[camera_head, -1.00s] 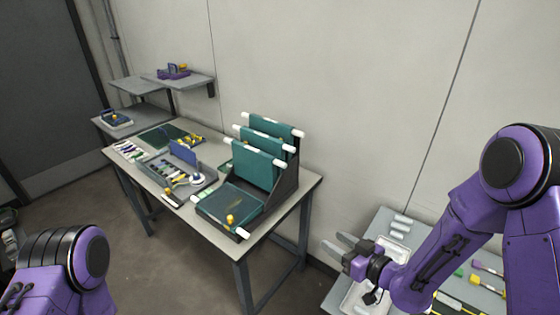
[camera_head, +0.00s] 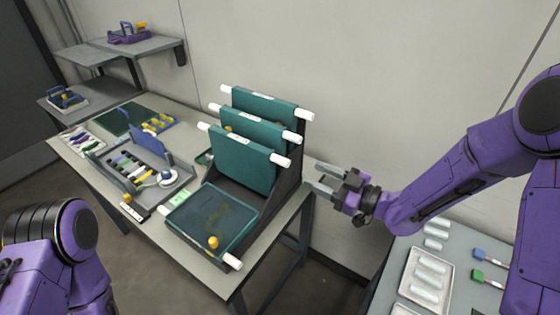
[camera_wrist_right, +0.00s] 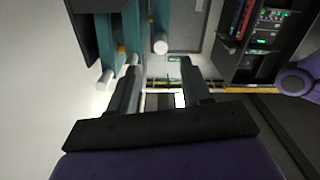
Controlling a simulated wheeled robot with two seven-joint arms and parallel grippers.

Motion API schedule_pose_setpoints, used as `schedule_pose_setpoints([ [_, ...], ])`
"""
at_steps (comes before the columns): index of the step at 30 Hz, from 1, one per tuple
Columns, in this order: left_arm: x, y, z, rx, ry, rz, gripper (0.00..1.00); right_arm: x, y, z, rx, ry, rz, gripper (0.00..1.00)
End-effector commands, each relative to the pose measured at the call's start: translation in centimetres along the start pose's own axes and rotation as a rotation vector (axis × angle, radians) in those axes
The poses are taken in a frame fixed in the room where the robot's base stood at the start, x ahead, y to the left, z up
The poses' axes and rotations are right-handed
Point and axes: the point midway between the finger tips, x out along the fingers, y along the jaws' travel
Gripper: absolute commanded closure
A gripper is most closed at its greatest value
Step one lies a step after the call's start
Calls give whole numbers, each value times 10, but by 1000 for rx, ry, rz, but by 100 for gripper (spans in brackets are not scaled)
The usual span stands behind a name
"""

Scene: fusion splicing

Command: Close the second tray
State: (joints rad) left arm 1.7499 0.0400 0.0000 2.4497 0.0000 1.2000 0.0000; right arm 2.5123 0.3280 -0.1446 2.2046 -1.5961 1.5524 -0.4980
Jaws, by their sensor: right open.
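A dark rack (camera_head: 288,190) on the table holds teal trays with white rod ends. The lowest tray (camera_head: 205,222) lies flat, with a yellow knob near its front corner. Three more trays are tilted up in a row behind it: the front one (camera_head: 243,160), the middle one (camera_head: 250,121) and the rear one (camera_head: 277,104). I cannot tell which is the second tray. My right gripper (camera_head: 316,181) is open and empty, just right of the rack. In the right wrist view its fingers (camera_wrist_right: 158,82) are apart, with tray edges and rod ends beyond. My left gripper is out of view.
A grey toolbox (camera_head: 150,178) with tools stands left of the rack, and a green mat (camera_head: 120,122) lies behind it. A side table (camera_head: 385,285) with a white tray of pale cylinders (camera_head: 428,285) is at lower right. The wall is close behind the rack.

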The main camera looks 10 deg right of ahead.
Motion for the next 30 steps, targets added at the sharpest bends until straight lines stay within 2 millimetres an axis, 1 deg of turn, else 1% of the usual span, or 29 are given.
schedule_pose_setpoints([
  [1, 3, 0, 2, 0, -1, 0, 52, 2, -1, 4, 0, 0, -1, 52],
  [5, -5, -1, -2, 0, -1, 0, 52, 18, -1, 0, -1, -1, -5, 52],
  [12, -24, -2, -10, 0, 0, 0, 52, 72, -1, -1, -1, -2, -5, 52],
  [15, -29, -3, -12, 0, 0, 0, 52, 90, -1, -1, -1, -1, -4, 52],
  [18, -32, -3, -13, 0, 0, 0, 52, 100, 0, 1, 0, -1, -2, 52],
  [20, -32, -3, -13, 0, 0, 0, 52, 104, 0, 2, 0, -1, 0, 52],
  [27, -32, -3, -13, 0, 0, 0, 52, 105, -1, 3, 1, -1, 1, 52],
  [28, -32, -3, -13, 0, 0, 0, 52, 105, -1, 3, 1, -1, 1, 55],
  [29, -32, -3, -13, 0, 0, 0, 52, 105, -1, 3, 1, -1, 1, 65],
  [30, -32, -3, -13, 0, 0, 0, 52, 105, -1, 3, 1, -1, 1, 78],
])
